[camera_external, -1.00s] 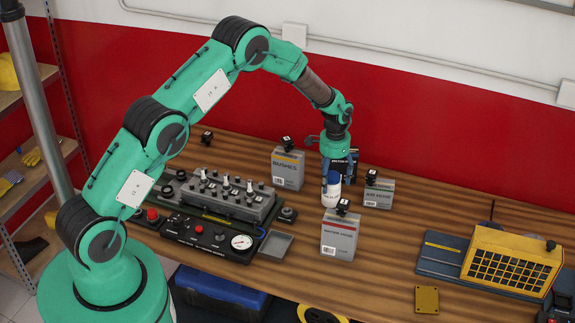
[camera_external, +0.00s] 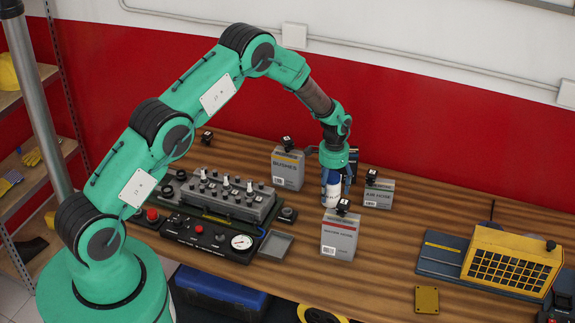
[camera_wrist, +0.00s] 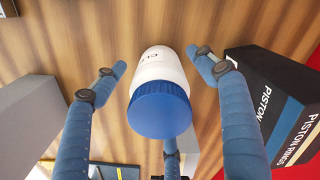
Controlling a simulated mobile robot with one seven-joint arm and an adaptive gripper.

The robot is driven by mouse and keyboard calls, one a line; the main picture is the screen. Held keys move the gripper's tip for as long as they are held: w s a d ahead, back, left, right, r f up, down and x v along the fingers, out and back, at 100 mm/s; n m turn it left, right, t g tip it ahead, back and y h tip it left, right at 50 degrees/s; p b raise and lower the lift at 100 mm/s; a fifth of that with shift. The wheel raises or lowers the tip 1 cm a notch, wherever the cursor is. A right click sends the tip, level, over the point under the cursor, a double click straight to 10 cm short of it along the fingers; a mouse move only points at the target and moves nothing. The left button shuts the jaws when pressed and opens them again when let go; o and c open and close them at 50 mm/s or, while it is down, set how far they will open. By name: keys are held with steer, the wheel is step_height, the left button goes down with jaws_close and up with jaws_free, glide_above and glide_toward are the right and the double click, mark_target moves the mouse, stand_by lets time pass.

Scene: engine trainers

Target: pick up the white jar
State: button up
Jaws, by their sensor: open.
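The white jar (camera_external: 332,190) with a blue lid stands on the wooden workbench among grey boxes. My gripper (camera_external: 338,178) has come down over it from above and covers its upper part in the external view. In the wrist view the jar (camera_wrist: 160,68) and its blue lid (camera_wrist: 160,109) lie between the blue fingers of my gripper (camera_wrist: 158,62). The fingers are open, with a gap on both sides of the jar. A third finger shows behind the lid, and I cannot tell whether it touches the jar.
Grey boxes stand close around: a bushes box (camera_external: 287,169), a box in front (camera_external: 339,237) and one at right (camera_external: 379,194). A black piston rings box (camera_wrist: 275,95) is near the right finger. A control panel (camera_external: 210,236) stands left.

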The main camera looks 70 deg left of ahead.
steer(key=shift+f, duration=1)
steer(key=c, duration=1.4)
steer(key=shift+r, duration=0.15)
steer(key=shift+r, duration=1.55)
steer(key=s+d, duration=0.2)
steer(key=s, duration=0.3)
steer(key=s+d+r+b, duration=0.1)
steer(key=s+d, duration=0.1)
steer(key=s, duration=0.3)
steer(key=s+d+b, duration=0.1)
steer(key=s+d, duration=0.1)
steer(key=s, duration=0.3)
steer(key=shift+r, duration=0.3)
steer(key=shift+w, duration=0.1)
